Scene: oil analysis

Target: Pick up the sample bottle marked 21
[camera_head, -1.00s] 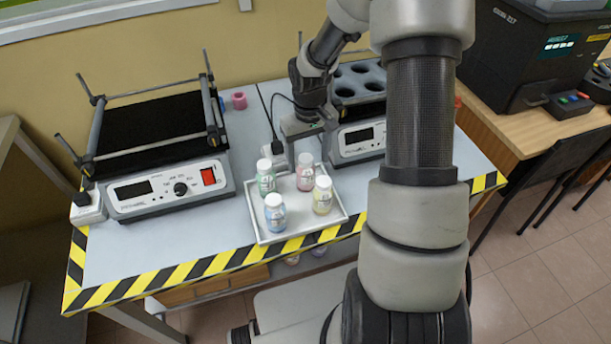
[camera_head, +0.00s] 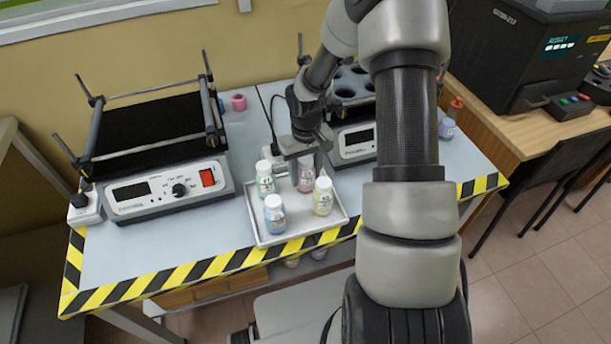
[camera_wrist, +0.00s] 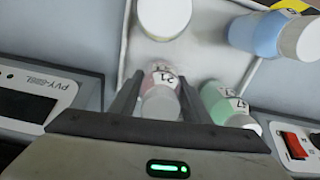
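The pink sample bottle marked 21 (camera_wrist: 162,80) stands in a shallow tray (camera_head: 257,219) on the bench. It also shows in the head view (camera_head: 305,180), partly behind my gripper. My gripper (camera_wrist: 161,88) points down at this bottle, with one finger on each side of it; its fingers look open, with a narrow gap to the bottle. Its white cap lies between the fingers.
The tray also holds a green bottle (camera_head: 265,181), a blue bottle (camera_head: 275,217) and a yellow bottle (camera_head: 322,199), all close by. A shaker (camera_head: 165,185) stands left, and another device with a holed block (camera_head: 357,148) stands behind right.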

